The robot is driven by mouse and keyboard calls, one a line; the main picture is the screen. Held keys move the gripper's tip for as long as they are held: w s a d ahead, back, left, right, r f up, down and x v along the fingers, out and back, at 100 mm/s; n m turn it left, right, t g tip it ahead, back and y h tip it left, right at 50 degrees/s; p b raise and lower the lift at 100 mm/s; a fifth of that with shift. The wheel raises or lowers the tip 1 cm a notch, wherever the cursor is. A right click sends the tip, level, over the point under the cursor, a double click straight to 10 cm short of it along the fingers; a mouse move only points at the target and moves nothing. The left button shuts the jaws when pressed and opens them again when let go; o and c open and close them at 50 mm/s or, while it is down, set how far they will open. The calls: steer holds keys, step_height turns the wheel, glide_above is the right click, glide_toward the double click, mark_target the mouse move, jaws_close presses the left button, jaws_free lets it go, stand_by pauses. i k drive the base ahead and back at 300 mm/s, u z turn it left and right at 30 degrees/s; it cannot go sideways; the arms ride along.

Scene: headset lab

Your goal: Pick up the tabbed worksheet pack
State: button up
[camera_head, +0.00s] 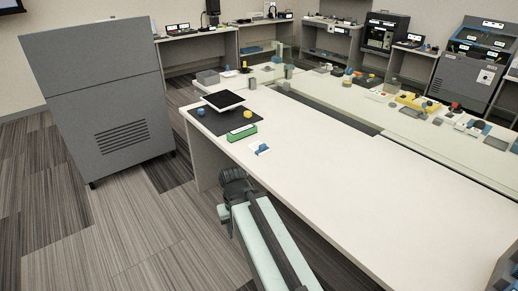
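A small white piece with a blue tab (262,149) lies on the near white table, close to its left edge. It may be the tabbed worksheet pack, but it is too small to be sure. My arm reaches up from the bottom of the view, beside the table's near edge. The dark end of it (235,182) is apart from these things. I cannot make out fingertips or any held object.
A green block (242,132), a yellow piece (247,114) and a blue piece (201,112) are on or beside the mat. The near table (360,195) is bare to the right. A grey cabinet (100,95) stands left. A second table (440,142) behind holds many small items.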

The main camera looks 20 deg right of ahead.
mark_target(260, 150)
steer(key=z, duration=0.05)
steer(key=i, duration=0.9)
steer(key=u, duration=1.65)
